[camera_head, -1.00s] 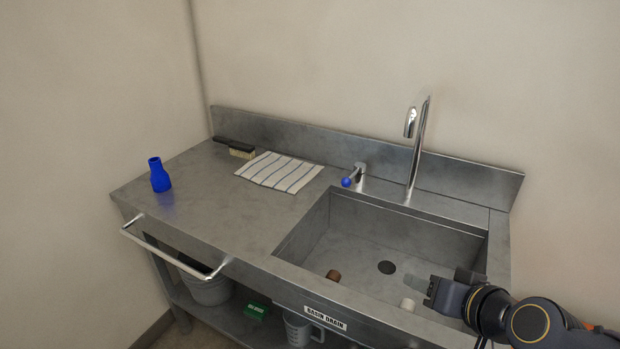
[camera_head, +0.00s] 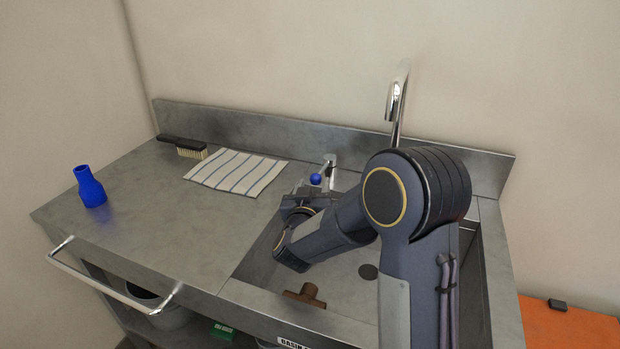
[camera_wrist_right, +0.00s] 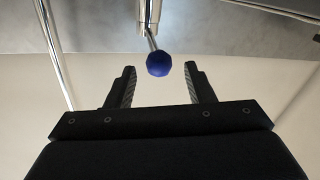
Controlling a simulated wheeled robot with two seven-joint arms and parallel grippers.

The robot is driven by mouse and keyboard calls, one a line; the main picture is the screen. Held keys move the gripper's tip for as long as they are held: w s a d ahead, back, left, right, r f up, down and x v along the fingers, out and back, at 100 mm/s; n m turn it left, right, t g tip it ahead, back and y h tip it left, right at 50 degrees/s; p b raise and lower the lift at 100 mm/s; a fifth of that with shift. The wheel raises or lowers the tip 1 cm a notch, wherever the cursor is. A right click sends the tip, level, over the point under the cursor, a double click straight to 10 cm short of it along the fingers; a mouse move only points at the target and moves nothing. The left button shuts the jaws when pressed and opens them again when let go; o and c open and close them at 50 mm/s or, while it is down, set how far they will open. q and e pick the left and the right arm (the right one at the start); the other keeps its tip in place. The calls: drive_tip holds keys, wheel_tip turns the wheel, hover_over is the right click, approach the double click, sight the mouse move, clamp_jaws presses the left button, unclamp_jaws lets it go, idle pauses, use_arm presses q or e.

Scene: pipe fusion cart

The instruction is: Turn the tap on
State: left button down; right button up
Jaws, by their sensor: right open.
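The tap's lever has a blue ball knob (camera_head: 315,179) on a short chrome stem behind the basin. The chrome spout (camera_head: 397,100) rises to its right, partly hidden by my right arm. My right gripper (camera_head: 309,193) is at the lever, just in front of and below the knob. In the right wrist view the open fingers (camera_wrist_right: 160,85) stand on either side of the line to the blue knob (camera_wrist_right: 158,64), which is just beyond their tips. No contact shows. My left gripper is not in view.
The steel basin (camera_head: 345,290) holds a brown pipe fitting (camera_head: 304,295). A striped cloth (camera_head: 236,172), a brush (camera_head: 188,149) and a blue bottle (camera_head: 90,187) lie or stand on the counter to the left. An orange surface (camera_head: 570,325) is at lower right.

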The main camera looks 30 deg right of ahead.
sight(314, 181)
drive_tip(key=shift+x, duration=2)
drive_tip(key=shift+s, duration=0.1)
clamp_jaws()
